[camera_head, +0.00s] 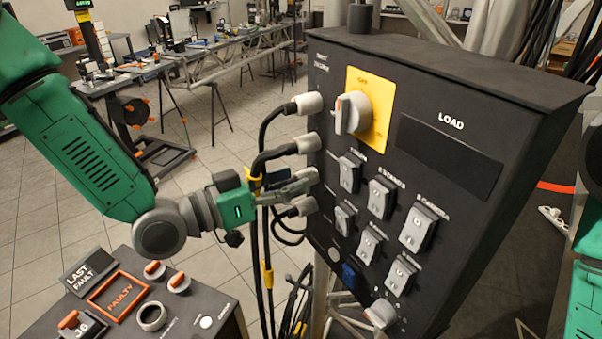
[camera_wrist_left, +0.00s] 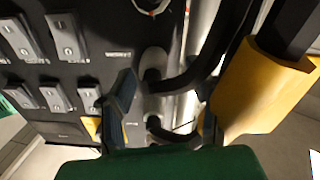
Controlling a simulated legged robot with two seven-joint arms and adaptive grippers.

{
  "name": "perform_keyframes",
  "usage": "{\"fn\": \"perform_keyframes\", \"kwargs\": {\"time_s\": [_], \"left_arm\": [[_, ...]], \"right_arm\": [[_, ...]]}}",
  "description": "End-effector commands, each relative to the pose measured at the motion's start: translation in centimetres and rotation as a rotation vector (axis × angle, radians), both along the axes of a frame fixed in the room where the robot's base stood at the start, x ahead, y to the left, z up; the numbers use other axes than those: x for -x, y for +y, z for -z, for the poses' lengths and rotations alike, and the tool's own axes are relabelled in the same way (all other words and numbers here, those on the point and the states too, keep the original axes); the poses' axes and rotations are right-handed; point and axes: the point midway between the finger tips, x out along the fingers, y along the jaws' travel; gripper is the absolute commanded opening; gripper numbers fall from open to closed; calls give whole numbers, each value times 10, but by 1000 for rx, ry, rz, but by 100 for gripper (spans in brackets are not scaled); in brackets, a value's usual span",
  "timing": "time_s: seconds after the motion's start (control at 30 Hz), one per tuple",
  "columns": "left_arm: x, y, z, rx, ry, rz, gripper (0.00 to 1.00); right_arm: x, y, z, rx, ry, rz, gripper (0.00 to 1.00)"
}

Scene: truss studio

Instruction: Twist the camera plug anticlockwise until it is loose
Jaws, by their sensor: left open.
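Several grey plugs with black cables stand in a column on the left side of the dark load box (camera_head: 440,110): a top plug (camera_head: 308,103), a second plug (camera_head: 308,143), a third plug (camera_head: 306,177) and a lowest plug (camera_head: 303,206). I cannot read which is the camera plug. My left gripper (camera_head: 300,186) is open at the third plug, its fingers pointing at the box side. In the left wrist view the gripper (camera_wrist_left: 168,100) has a grey plug (camera_wrist_left: 155,62) and its cable between or just beyond its fingers; contact is unclear. My right gripper is out of view.
The box front has a yellow plate (camera_head: 381,88) with a rotary knob (camera_head: 350,113) and several switches. Cables hang below the plugs.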

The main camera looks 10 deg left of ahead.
Motion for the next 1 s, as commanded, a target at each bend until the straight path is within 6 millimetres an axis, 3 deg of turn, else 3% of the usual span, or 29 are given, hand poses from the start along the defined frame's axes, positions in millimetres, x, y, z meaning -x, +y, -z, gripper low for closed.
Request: {"fn": "perform_keyframes", "kwargs": {"time_s": [0.2, 0.47, 0.6, 1.0], "left_arm": [[-10, -19, -1, -5, 1, 3, 45], [-10, -24, -1, -10, 1, 3, 45], [-10, -19, -1, -4, 1, 3, 0], [-8, -17, -1, -3, 0, 2, 0]], "right_arm": [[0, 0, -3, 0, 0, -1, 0], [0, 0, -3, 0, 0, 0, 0], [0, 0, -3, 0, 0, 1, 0], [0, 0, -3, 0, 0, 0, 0]]}}
